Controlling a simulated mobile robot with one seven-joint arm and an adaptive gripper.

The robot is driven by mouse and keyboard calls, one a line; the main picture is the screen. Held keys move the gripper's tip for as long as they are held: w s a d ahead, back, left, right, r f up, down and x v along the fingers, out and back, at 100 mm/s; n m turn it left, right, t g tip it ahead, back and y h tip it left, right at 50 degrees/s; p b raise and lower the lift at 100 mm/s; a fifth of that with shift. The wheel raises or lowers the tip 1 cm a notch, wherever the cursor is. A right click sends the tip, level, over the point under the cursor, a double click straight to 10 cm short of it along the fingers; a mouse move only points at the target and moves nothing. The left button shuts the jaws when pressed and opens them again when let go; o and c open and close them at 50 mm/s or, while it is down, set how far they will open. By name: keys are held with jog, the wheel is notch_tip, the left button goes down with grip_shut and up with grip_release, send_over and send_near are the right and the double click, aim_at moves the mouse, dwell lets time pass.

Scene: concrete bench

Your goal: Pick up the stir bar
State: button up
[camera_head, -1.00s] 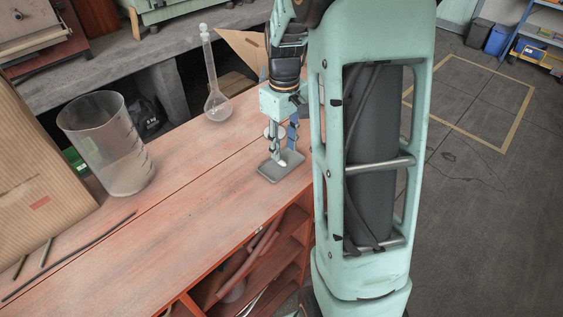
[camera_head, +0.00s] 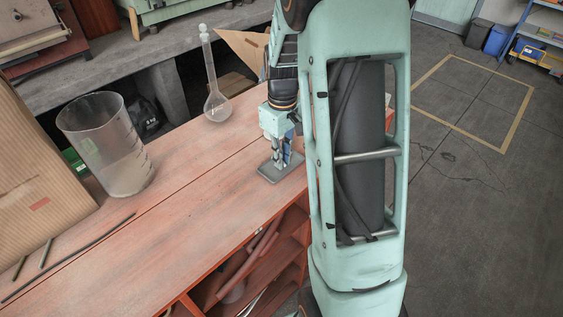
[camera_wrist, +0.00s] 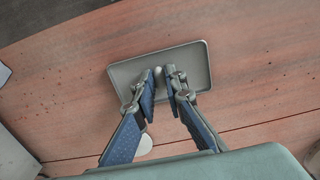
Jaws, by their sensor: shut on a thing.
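The stir bar (camera_wrist: 158,70) shows as a small pale tip between my fingertips in the wrist view; most of it is hidden by the fingers. My gripper (camera_wrist: 162,78) is shut on it, over the grey shallow tray (camera_wrist: 194,55). In the head view my gripper (camera_head: 281,165) points down at the tray (camera_head: 270,172) on the red bench, and the stir bar cannot be made out there. I cannot tell whether the bar still touches the tray floor.
A white round thing (camera_wrist: 145,145) lies on the bench beside the tray. A glass flask (camera_head: 217,105) stands behind, to the left. A large clear beaker (camera_head: 105,145), thin rods (camera_head: 70,257) and a cardboard box (camera_head: 35,170) are farther left. The bench between is clear.

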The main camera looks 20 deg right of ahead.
jog(key=shift+r+p, duration=0.65)
jog(key=shift+r, duration=0.2)
notch_tip(320, 180, up, 2)
jog(key=shift+s+r+p, duration=0.1)
jog(key=shift+r+p, duration=0.05)
jog(key=shift+p, duration=0.75)
jog(key=s+d+r+p, duration=0.1)
jog(key=s+r+p, duration=0.1)
jog(key=s+r, duration=0.2)
jog(key=s+r+p, duration=0.3)
jog(key=s+r, duration=0.2)
jog(key=s, duration=0.4)
jog(key=shift+s+d, duration=0.35)
